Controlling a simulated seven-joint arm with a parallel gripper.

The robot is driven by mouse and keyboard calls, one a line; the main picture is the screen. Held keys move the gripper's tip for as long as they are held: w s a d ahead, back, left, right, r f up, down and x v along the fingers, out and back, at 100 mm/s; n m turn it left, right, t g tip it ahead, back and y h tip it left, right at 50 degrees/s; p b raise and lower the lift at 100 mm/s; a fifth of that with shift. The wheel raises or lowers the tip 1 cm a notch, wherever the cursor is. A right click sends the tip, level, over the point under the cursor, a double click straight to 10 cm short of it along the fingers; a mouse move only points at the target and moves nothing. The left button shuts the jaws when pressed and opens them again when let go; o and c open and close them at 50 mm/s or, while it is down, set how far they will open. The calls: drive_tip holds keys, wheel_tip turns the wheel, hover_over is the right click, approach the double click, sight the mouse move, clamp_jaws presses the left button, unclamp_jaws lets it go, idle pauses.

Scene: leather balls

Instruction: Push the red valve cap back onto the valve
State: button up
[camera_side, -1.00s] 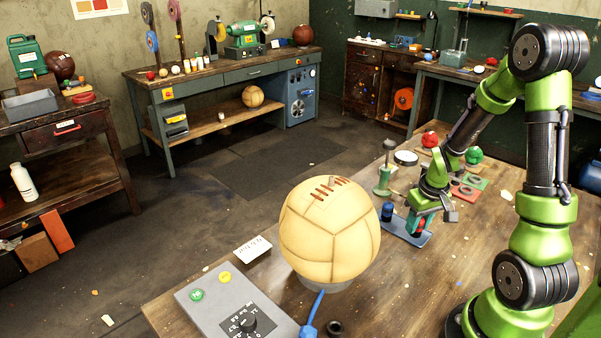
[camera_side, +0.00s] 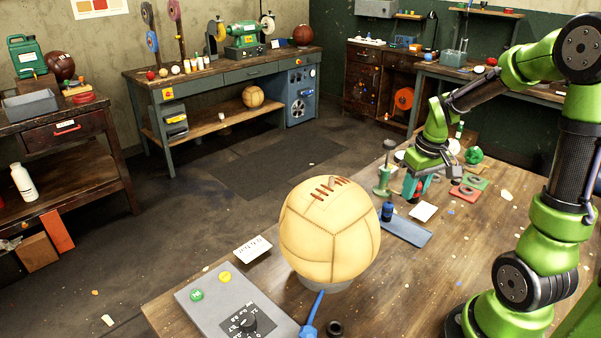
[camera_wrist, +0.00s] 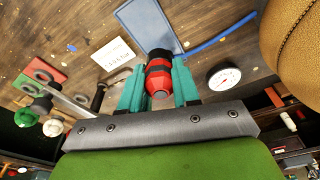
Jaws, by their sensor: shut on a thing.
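My gripper (camera_side: 414,192) is above the back part of the workbench, behind the blue tray, and its teal fingers also show in the wrist view (camera_wrist: 160,88). The fingers are shut on the red valve cap (camera_wrist: 159,79), a red piece with a dark band, held between them. The tan leather ball (camera_side: 330,230) sits on a pale ring stand, left of and nearer than my gripper. It shows at the upper right of the wrist view (camera_wrist: 298,45). I cannot make out the valve.
A green stand (camera_side: 383,180) is left of the gripper. A gauge (camera_wrist: 224,77) shows too.

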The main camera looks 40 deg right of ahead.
drive_tip(key=w+a+r+n, duration=0.2)
drive_tip(key=w+a+r, duration=0.1)
drive_tip(key=a+r, duration=0.2)
drive_tip(key=w+a+r+n, duration=0.2)
drive_tip(key=w+a+r, duration=0.1)
drive_tip(key=a+r, duration=0.3)
drive_tip(key=w+a+r+n, duration=0.1)
drive_tip(key=w+a+r, duration=0.2)
drive_tip(key=a+r, duration=0.2)
drive_tip(key=shift+w+a+r+n+y, duration=0.2)
drive_tip(key=shift+a, duration=0.6)
drive_tip(key=shift+w+a+r+n+y, duration=0.15)
drive_tip(key=shift+a+n+y, duration=0.05)
drive_tip(key=shift+a, duration=0.6)
drive_tip(key=s+a+r, duration=0.2)
drive_tip(key=a+r, duration=0.2)
drive_tip(key=shift+s+d+f, duration=0.15)
drive_tip(key=shift+f, duration=1.25)
drive_tip(key=shift+s+d+f, duration=0.1)
drive_tip(key=shift+f, duration=1.25)
drive_tip(key=shift+f, duration=1.35)
drive_tip(key=o, duration=1.1)
drive_tip(key=shift+c, duration=0.2)
